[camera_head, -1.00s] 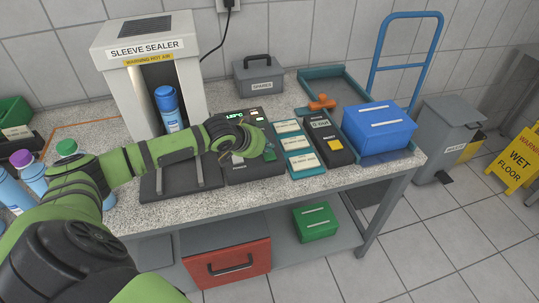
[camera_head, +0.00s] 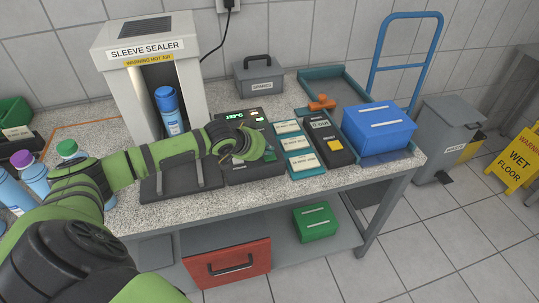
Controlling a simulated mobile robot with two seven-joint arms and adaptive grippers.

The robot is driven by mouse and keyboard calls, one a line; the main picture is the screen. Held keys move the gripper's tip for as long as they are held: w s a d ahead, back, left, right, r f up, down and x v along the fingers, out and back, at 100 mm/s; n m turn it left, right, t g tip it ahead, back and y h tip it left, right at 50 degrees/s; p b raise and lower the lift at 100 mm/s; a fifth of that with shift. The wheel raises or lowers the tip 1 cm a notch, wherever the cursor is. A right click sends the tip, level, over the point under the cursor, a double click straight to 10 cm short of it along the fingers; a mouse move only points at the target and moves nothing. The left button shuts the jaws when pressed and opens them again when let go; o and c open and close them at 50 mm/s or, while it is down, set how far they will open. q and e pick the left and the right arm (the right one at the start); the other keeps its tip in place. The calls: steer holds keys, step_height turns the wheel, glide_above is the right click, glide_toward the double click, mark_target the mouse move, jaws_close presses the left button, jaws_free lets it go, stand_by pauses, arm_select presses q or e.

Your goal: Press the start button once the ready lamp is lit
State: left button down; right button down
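A black control box (camera_head: 270,168) stands on the bench just right of the sleeve sealer (camera_head: 192,84). A green lit display (camera_head: 234,115) and a small column of pale and green lights (camera_head: 256,115) show along its top. I cannot tell which light is the ready lamp. My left gripper (camera_head: 262,150) is over the middle of this box and hides much of its face. The start button is not clearly seen. The gripper's fingers blend with the dark box, so I cannot tell whether they are open or shut. My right gripper is out of view.
A blue-capped bottle (camera_head: 168,112) stands in the sealer opening. Teal labelled blocks (camera_head: 307,162), a black device with a yellow button (camera_head: 335,144) and a blue box (camera_head: 378,133) are to the right. A grey case (camera_head: 260,82) is behind.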

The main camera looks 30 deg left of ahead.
mark_target(267, 156)
arm_select(q)
steer(key=shift+f, duration=0.4)
stand_by(0.8)
steer(key=shift+r+p, duration=0.8)
steer(key=shift+p, duration=0.2)
step_height(267, 156, up, 5)
steer(key=p, duration=0.5)
steer(key=shift+p, duration=0.35)
